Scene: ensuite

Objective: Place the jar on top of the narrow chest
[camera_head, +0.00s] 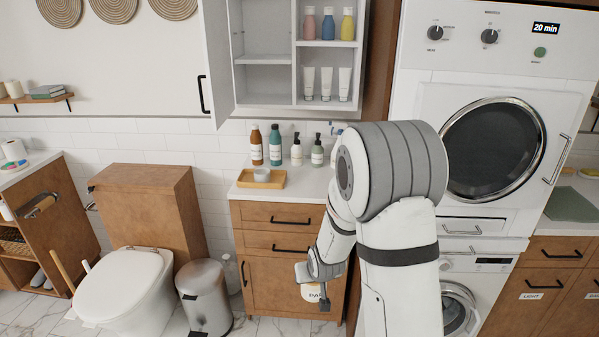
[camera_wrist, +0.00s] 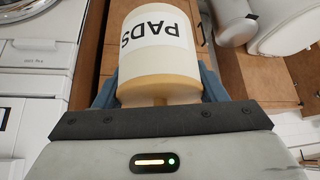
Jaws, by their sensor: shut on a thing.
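The jar (camera_wrist: 158,60) is cream with a tan lid and a white label reading "PADS". My gripper (camera_wrist: 160,92) is shut on it, with a blue-grey finger on each side of the lid end. In the head view the jar (camera_head: 311,293) hangs below my gripper (camera_head: 322,284), low in front of the narrow chest. The narrow chest (camera_head: 278,270) is brown wood with black handles and a white top (camera_head: 310,182). My arm hides its right side and part of its top. The jar is well below the top and apart from it.
On the chest top stand several bottles (camera_head: 275,145) at the back and a wooden tray (camera_head: 261,178) with a small cup at front left. The front middle is bare. A bin (camera_head: 205,297) and toilet (camera_head: 130,280) stand left; stacked laundry machines (camera_head: 495,150) stand right. An open cabinet (camera_head: 295,55) hangs above.

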